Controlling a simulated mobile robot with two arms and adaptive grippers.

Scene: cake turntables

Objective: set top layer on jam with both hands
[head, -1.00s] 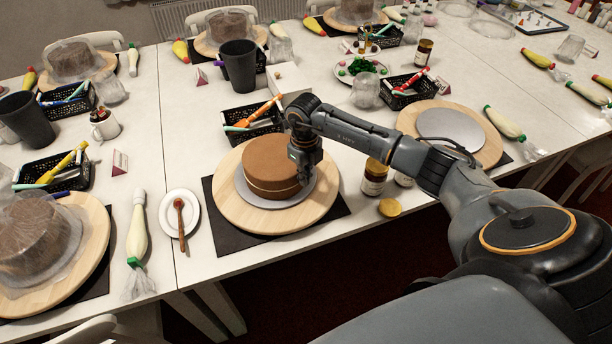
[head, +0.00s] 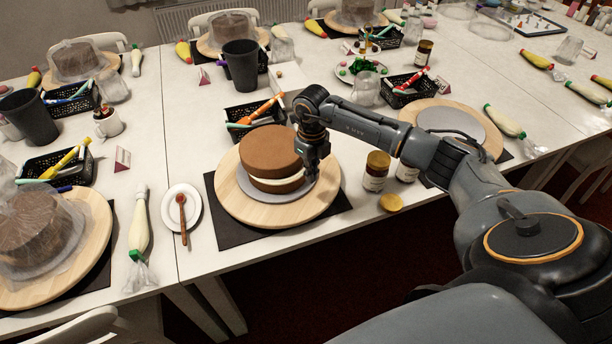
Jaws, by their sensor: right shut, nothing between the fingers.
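The brown top layer (head: 269,149) sits on the cake at the middle of the table. A band of white cream shows beneath it, over the brown bottom layer (head: 276,185); no jam can be made out. The top layer looks tilted or shifted toward the left and back. The cake stands on a silver board (head: 262,196) on a wooden turntable (head: 240,204). My right gripper (head: 312,176) is shut and empty at the cake's right side, low by the board; I cannot tell if it touches the cake. My left gripper is out of view.
Jars (head: 376,171) and a yellow lid (head: 391,202) stand right of the turntable. A white plate with a spoon (head: 166,211) and a piping bag (head: 139,232) lie to the left. A black basket (head: 252,135) stands behind. Another turntable (head: 409,114) with a bare silver board is at right.

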